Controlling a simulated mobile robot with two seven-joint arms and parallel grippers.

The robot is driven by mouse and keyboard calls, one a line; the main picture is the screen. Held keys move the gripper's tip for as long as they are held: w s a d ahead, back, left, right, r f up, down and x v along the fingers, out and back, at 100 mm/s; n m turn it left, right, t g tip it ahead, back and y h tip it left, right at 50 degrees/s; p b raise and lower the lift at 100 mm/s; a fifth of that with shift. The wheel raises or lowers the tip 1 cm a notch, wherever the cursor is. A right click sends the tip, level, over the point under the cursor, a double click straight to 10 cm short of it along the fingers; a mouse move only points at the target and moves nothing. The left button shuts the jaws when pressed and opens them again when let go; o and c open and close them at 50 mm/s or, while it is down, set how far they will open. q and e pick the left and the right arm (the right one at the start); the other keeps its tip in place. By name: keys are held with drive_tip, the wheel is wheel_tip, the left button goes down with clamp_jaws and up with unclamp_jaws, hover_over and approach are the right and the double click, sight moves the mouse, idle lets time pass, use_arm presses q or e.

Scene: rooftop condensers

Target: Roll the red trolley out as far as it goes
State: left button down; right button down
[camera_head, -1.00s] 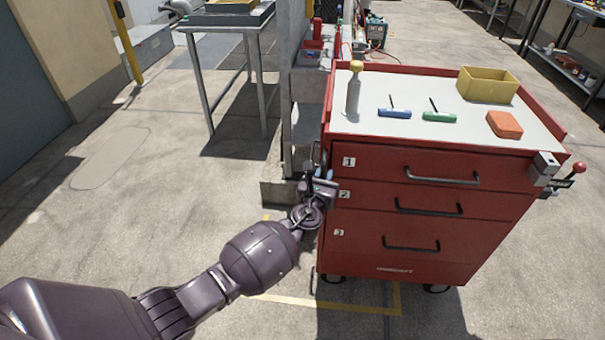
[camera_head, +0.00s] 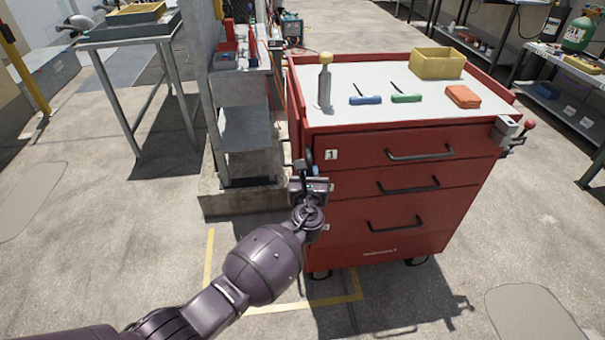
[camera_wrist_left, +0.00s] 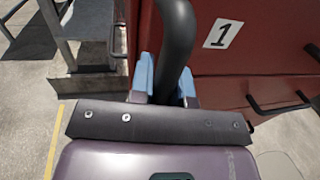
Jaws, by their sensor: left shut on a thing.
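The red trolley (camera_head: 345,235) stands on its castors in the middle of the head view, with several drawers facing me. My left gripper (camera_head: 311,182) is at its left front edge, beside the drawer labelled 1. In the left wrist view the blue fingertips (camera_wrist_left: 164,84) are shut around a dark curved handle (camera_wrist_left: 178,40) in front of the red trolley (camera_wrist_left: 255,60). The handle's lower end is hidden by the gripper. My right gripper is not in view.
A grey shelf unit (camera_head: 243,125) stands left of the trolley, with a gap between. Tools and a yellow bin (camera_head: 437,64) sit on the trolley top. A red-knobbed lever (camera_head: 529,125) sticks out at its right. Yellow floor tape (camera_head: 208,262) lies in front. Floor to the right is clear.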

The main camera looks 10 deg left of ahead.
use_arm(q)
drive_tip(key=shift+d, duration=0.15)
drive_tip(key=c, duration=1.1)
unclamp_jaws()
drive_tip(key=s+p, duration=0.3)
drive_tip(key=s, duration=0.7)
drive_tip(key=shift+s+d, duration=0.25)
drive_tip(key=shift+s, duration=0.1)
